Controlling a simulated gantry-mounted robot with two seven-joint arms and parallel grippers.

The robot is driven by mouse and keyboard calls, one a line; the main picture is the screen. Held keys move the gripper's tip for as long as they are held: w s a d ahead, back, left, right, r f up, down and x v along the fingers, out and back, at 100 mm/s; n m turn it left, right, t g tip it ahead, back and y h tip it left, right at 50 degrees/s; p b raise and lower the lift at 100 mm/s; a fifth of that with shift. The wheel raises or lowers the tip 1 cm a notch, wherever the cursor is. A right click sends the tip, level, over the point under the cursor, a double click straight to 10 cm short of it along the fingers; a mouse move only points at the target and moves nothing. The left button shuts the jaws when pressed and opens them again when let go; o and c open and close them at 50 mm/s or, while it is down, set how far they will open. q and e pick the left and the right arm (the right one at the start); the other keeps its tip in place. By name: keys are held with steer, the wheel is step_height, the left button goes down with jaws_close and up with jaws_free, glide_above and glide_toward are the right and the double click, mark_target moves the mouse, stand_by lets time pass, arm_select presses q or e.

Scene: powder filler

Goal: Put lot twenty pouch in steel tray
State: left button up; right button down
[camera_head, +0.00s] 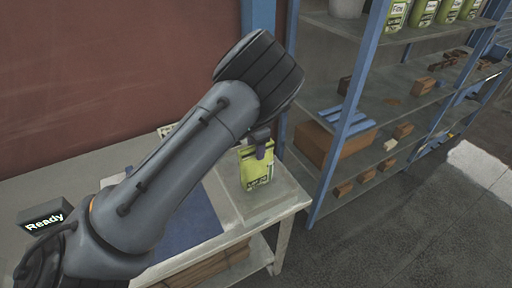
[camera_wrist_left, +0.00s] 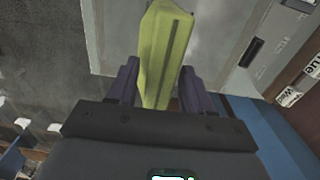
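The green-yellow pouch (camera_head: 256,168) is upright at the right end of the table in the head view, with dark print low on its front that is too small to read surely. My left gripper (camera_head: 262,143) is at its top edge. In the left wrist view the pouch (camera_wrist_left: 166,45) is between the two purple fingers of my left gripper (camera_wrist_left: 160,88), which look closed on it. The grey steel tray (camera_head: 282,194) is below and around the pouch. I cannot tell whether the pouch touches the tray floor. My right gripper is not in view.
A blue mat (camera_head: 190,222) lies left of the tray, partly behind my arm. A box reading "Ready" (camera_head: 45,218) is at the far left. A blue-framed shelf (camera_head: 352,90) with green containers, boxes and bricks stands close on the right.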

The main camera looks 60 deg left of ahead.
arm_select(q)
steer(key=shift+o, duration=0.5)
